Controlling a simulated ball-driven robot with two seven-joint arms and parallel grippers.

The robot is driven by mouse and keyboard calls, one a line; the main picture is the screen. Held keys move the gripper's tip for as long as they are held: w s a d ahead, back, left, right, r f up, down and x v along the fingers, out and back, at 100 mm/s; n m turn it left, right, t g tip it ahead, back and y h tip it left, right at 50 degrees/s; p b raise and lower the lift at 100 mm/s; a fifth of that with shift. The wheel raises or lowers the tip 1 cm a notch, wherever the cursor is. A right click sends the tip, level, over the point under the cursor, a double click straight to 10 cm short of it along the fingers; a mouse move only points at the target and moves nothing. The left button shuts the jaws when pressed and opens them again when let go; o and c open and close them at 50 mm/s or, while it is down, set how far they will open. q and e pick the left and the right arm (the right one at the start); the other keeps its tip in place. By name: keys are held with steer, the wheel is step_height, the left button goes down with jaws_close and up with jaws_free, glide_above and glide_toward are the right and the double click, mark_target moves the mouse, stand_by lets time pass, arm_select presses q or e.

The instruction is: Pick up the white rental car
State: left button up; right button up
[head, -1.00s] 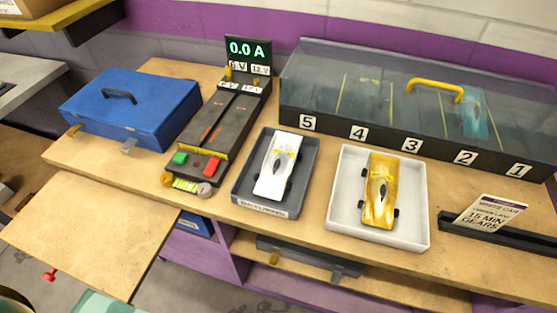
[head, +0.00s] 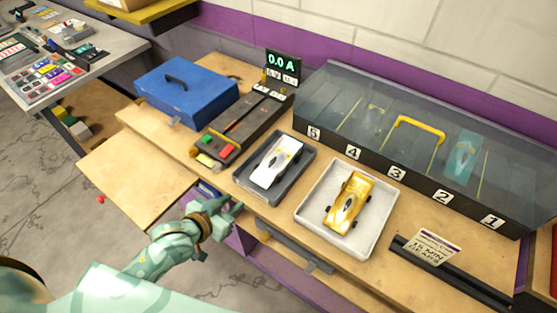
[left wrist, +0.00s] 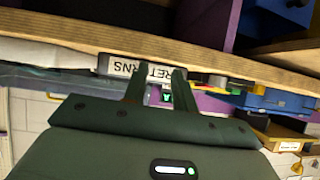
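The white rental car (head: 275,162) lies in the dark grey returns tray (head: 256,194) on the bench, nose toward the front left. My left gripper (head: 232,207) is just in front of the bench edge, lower left of that tray, apart from the car and empty. In the left wrist view, the left gripper's two fingers (left wrist: 157,85) stand apart, pointing at the tray's RETURNS label (left wrist: 135,68), which appears upside down. The car cannot be made out there. My right gripper is not in view.
A white tray (head: 318,237) with a gold car (head: 349,200) stands right of the returns tray. A track controller (head: 240,125) and blue case (head: 187,92) are to the left. A glass display case (head: 420,130) stands behind. A pull-out board (head: 135,172) juts out at front left.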

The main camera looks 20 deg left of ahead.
arm_select(q)
steer(key=t+h+p, duration=0.1)
steer(key=p, duration=0.1)
glide_toward(275, 158)
steer(key=b+x, duration=0.2)
steer(key=shift+w+a+f, duration=0.1)
steer(key=shift+w+f, duration=0.2)
steer(key=shift+f, duration=0.15)
steer(key=x, duration=0.2)
steer(key=b+x, duration=0.1)
steer(key=x, duration=0.1)
steer(key=b+x, duration=0.1)
steer(key=x, duration=0.1)
steer(key=shift+w+d+r, duration=0.2)
steer(key=shift+d, duration=0.05)
steer(key=shift+r, duration=0.1)
jaws_close()
